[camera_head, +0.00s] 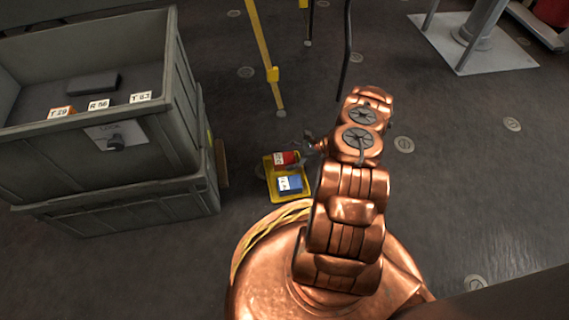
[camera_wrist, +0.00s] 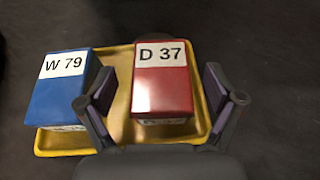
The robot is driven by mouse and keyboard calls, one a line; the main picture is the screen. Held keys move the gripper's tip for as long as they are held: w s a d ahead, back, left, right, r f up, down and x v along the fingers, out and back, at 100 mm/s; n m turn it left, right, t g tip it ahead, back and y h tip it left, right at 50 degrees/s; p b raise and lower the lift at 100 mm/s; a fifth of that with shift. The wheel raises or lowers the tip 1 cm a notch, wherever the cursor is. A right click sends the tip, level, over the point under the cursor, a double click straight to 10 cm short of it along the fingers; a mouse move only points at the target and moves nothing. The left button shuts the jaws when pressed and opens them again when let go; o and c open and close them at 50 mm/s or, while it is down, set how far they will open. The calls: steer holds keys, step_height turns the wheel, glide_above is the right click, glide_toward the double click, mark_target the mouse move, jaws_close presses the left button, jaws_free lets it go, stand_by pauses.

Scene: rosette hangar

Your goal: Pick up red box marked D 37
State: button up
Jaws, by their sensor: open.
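The red box marked D 37 (camera_wrist: 162,88) sits in a shallow yellow tray (camera_wrist: 122,128) on the floor. In the wrist view my gripper (camera_wrist: 160,85) is open, with one finger on each side of the red box. A gap shows between the box and each finger; I cannot tell how far down the fingers reach. In the head view the red box (camera_head: 286,158) lies at the far end of the yellow tray (camera_head: 270,180), and my gripper (camera_head: 308,150) is beside it, partly hidden by my arm.
A blue box marked W 79 (camera_wrist: 62,85) sits left of the red box in the tray, close to the left finger. Grey stacked bins (camera_head: 120,170) with labelled items stand at the left. A yellow post (camera_head: 265,55) rises behind the tray.

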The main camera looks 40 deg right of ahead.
steer(key=shift+x, duration=0.8)
steer(key=c, duration=1.4)
steer(key=shift+o, duration=0.2)
steer(key=shift+r, duration=0.15)
